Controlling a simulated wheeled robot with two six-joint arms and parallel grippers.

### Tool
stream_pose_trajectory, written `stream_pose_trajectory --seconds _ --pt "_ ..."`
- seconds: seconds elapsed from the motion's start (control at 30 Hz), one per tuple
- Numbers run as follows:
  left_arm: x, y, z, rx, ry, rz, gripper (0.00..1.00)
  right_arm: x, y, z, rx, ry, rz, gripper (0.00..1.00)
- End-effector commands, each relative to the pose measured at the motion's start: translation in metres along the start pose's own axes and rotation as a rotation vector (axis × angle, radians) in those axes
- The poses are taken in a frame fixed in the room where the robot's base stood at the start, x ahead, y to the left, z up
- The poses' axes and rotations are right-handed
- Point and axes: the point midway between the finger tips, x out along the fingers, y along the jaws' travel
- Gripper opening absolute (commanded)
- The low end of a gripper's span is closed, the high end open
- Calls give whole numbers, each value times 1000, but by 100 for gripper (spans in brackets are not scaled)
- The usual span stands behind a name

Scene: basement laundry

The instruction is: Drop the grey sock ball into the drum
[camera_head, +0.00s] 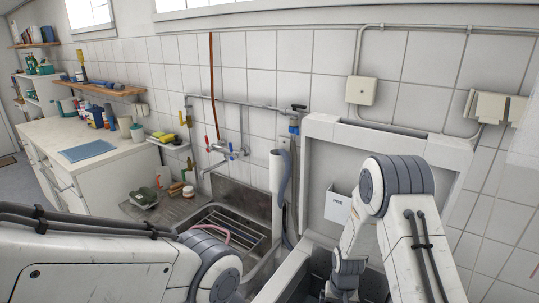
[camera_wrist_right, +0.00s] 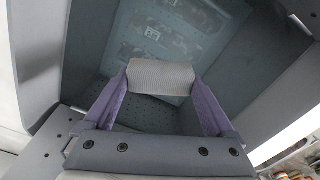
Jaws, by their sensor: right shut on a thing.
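The grey sock ball (camera_wrist_right: 160,77) is pale grey and ribbed, and looks like a short roll in the right wrist view. My right gripper (camera_wrist_right: 158,84) has its purple fingers at both ends of it and is shut on it. Below and behind it is the grey drum (camera_wrist_right: 150,110) with small holes in its surface. The sock ball is held over or inside this space; its height above the bottom is unclear. In the head view my right arm reaches down at the lower right, with the gripper and sock ball hidden. My left gripper is out of view.
Grey walls (camera_wrist_right: 85,45) close in around my right gripper. A bluish see-through panel (camera_wrist_right: 165,35) lies beyond it. In the head view a metal sink (camera_head: 235,222) with a rack stands left of the washer (camera_head: 318,150). A counter (camera_head: 75,135) with bottles is farther left.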

Motion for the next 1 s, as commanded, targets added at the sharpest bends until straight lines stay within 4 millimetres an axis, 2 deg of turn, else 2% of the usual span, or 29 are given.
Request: stream_pose_trajectory --seconds 0.07,0.1,0.13,0.47,0.57,0.8,1.0 --pt "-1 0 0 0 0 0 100 -1 0 0 0 0 0 34" --pt "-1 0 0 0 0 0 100 -1 0 0 0 0 0 97" --pt "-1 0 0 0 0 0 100 -1 0 0 0 0 0 100" --pt "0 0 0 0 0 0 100 -7 0 -1 0 2 0 100" --pt "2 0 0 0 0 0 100 -21 0 -1 0 4 -1 100" --pt "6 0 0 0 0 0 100 -69 0 -1 0 5 -1 100" --pt "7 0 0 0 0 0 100 -97 0 -1 0 3 -1 100"
